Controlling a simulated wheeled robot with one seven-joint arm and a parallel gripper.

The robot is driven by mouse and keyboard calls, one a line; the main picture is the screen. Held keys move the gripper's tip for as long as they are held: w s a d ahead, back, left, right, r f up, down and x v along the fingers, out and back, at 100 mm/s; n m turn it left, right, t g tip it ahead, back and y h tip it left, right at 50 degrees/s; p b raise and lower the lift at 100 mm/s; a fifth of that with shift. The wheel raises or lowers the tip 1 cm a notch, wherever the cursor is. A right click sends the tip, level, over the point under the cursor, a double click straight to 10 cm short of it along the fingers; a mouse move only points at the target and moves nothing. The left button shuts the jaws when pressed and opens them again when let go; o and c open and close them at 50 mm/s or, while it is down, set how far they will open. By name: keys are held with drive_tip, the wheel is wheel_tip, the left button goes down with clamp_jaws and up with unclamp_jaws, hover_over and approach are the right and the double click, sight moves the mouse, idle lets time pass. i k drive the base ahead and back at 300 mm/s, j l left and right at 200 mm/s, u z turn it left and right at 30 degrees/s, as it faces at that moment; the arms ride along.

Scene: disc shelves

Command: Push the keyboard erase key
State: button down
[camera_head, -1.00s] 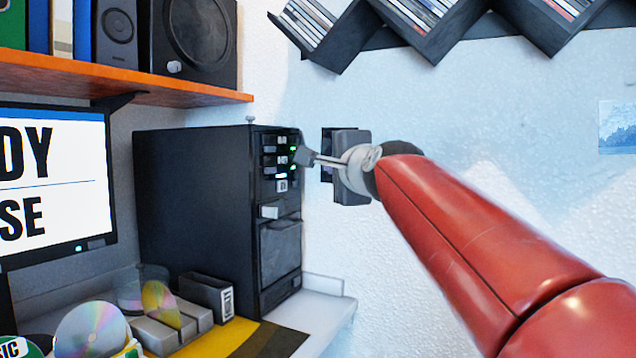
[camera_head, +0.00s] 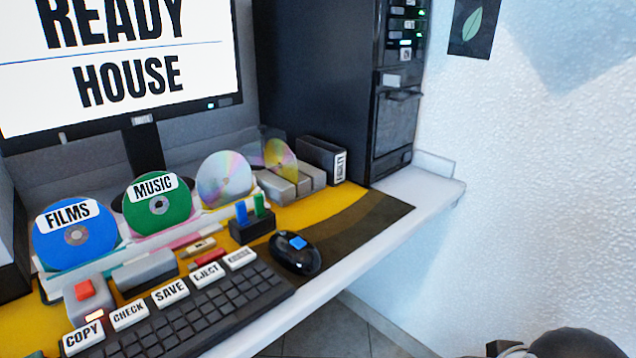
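The black keyboard (camera_head: 205,318) lies on the desk, lower left of centre. Along its back edge is a row of large white labelled keys: COPY (camera_head: 83,335), CHECK (camera_head: 129,314), SAVE (camera_head: 170,292), EJECT (camera_head: 207,274) and a last one at the right end (camera_head: 240,259). The label on that last key is small and hard to read; it may be the erase key. Part of my gripper (camera_head: 506,348) shows at the bottom right edge, off the desk and well away from the keys. Its fingers are mostly cut off.
A black mouse (camera_head: 295,254) lies right of the keyboard. A red button (camera_head: 84,290) and discs marked FILMS (camera_head: 75,234) and MUSIC (camera_head: 158,199) stand behind it. The monitor (camera_head: 120,55) reads READY HOUSE. A black tower (camera_head: 318,70) stands at the back. Open floor is right of the desk.

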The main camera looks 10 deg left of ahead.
sight(236, 260)
drive_tip(key=l+u, duration=0.1)
drive_tip(key=u, duration=1.7)
drive_tip(key=k+j, duration=0.05)
